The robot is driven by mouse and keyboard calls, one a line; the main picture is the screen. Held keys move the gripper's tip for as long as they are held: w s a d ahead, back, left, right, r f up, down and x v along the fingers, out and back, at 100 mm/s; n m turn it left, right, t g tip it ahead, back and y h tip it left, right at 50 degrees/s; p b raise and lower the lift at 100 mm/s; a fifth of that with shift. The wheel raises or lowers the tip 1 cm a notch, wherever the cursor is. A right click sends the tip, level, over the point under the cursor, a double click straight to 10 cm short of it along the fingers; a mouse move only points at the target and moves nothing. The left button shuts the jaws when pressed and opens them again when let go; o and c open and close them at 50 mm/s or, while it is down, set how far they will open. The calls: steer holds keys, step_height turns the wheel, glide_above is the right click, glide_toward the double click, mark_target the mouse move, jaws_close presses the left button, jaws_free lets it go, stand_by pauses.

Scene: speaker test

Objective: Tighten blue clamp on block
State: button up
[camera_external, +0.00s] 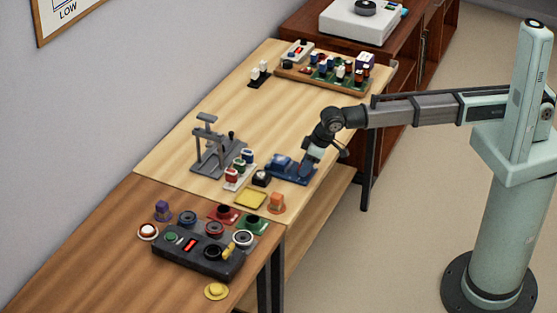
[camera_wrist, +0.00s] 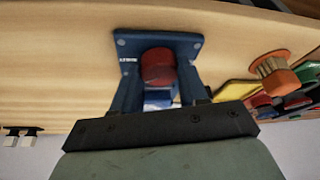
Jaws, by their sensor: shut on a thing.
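The blue clamp (camera_external: 296,176) lies near the right edge of the light wooden table. Its blue plate also shows in the wrist view (camera_wrist: 128,45), with a round red knob (camera_wrist: 158,66) in front of it. My gripper (camera_external: 308,164) reaches down at the clamp's right end. In the wrist view my gripper (camera_wrist: 160,80) has a finger on each side of the red knob and appears shut on it. A blue block-like part (camera_external: 280,160) stands at the clamp's left end. The knob and fingers hide the clamp's middle, so I cannot tell whether the clamp touches a block.
A grey stand (camera_external: 218,150) is to the left. A control box (camera_external: 197,255) is in front. The table behind the clamp is mostly clear.

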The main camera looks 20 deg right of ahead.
steer(key=shift+m, duration=0.6)
steer(key=o, duration=0.8)
steer(key=v, duration=1.4)
steer(key=shift+s+a, duration=0.2)
steer(key=shift+s, duration=0.05)
steer(key=shift+f, duration=0.1)
